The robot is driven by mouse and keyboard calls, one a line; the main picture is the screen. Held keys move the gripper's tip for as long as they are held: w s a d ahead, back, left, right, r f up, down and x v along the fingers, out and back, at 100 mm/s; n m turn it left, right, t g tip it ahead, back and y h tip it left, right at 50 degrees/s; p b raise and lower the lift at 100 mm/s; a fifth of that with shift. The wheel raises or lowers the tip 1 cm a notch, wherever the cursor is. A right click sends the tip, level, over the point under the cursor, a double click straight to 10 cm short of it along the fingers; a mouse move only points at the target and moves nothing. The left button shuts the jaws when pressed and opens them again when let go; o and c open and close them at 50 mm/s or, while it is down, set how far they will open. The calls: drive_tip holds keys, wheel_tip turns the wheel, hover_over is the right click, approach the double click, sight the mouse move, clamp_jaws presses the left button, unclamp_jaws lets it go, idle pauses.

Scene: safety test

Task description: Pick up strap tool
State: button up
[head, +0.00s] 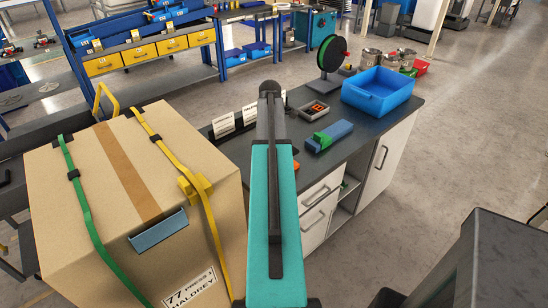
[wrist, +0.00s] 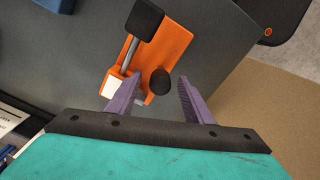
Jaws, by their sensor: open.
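An orange tool (wrist: 165,45) with a black square head, a metal rod, a round black knob and a white patch lies on the dark grey worktop (wrist: 75,45) in the wrist view. It looks like the strap tool. My gripper (wrist: 159,77) is open, its two purple fingers pointing at the tool's near end. The black knob shows between the fingertips, and the left finger overlaps the orange body. I cannot tell whether they touch. In the head view my arm hides the gripper and most of the tool; a small orange bit (head: 296,165) shows beside the arm.
A large cardboard box (head: 100,190) with green and yellow straps stands left of my arm.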

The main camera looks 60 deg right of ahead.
idle(0.5)
clamp_jaws()
idle(1.3)
